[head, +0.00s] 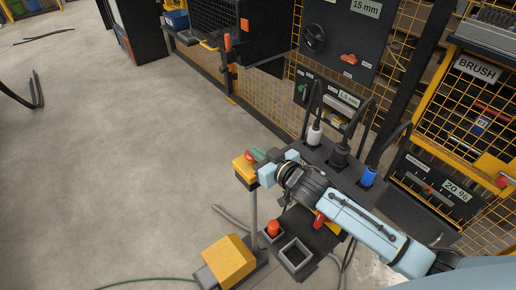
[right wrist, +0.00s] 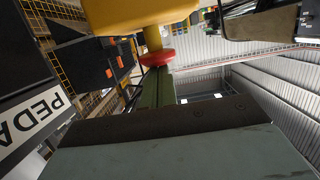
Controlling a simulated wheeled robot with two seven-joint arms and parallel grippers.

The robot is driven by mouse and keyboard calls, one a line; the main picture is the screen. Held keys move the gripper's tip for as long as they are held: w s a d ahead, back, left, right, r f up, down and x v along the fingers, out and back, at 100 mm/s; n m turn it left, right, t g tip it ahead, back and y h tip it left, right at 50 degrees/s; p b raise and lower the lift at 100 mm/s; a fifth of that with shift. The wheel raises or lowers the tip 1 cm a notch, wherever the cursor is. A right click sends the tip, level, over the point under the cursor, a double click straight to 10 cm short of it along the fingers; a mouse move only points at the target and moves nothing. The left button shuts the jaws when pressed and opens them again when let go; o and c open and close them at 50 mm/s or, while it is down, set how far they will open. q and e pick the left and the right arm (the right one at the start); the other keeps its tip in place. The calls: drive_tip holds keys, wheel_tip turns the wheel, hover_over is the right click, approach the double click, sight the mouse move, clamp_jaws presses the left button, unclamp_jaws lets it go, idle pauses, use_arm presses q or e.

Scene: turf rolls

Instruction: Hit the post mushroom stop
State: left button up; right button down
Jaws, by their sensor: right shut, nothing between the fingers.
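The post mushroom stop (head: 249,155) is a red button on a yellow box (head: 243,170) atop a thin grey post (head: 254,210), in the middle of the head view. In the right wrist view the red mushroom (right wrist: 157,57) shows with its yellow box (right wrist: 135,12). My right gripper (head: 257,155) is shut and empty, its green fingers right at the mushroom. In the right wrist view the fingertips (right wrist: 155,74) meet the mushroom's edge; I cannot tell whether they touch it. My left gripper is not in view.
A yellow pedal cover (head: 229,261) stands by the post's foot. A red-orange button (head: 273,228) and an open dark box (head: 295,254) lie under my right arm. The floor at left is mostly clear.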

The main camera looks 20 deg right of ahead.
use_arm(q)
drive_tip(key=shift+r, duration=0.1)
use_arm(e)
drive_tip(key=shift+f, duration=0.1)
